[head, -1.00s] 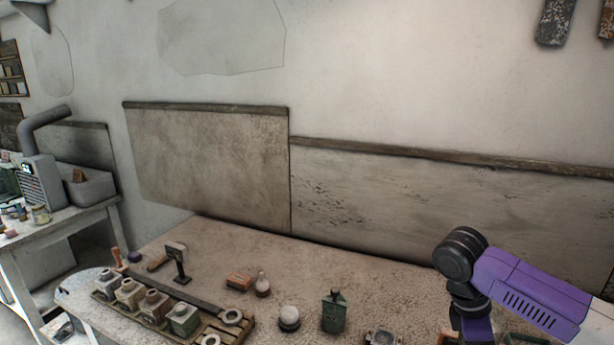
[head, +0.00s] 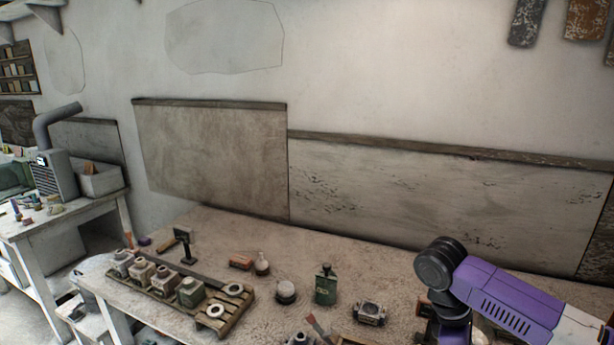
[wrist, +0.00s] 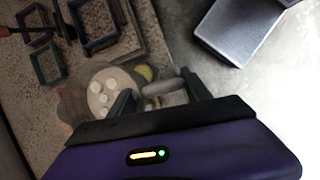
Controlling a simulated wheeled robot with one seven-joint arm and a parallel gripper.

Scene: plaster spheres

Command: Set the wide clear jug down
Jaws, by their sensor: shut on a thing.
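My gripper (wrist: 158,97) shows in the wrist view, its two dark fingers on either side of a pale, see-through part. It is shut on what looks like the wide clear jug (wrist: 72,103). The jug's see-through body lies mostly to the left of the fingers, and my gripper hides part of it. Several white round shapes on a pale disc show in or through the jug. I cannot tell whether the jug touches the surface below. In the head view only my purple arm shows at lower right; the gripper and jug are out of sight there.
In the wrist view, several dark frames (wrist: 95,42) lie on the speckled worktop at upper left, and a grey box (wrist: 232,30) sits at upper right over pale floor. In the head view, a wooden rack (head: 206,322) of jars, a green bottle (head: 326,286) and a metal device (head: 369,313) occupy the bench.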

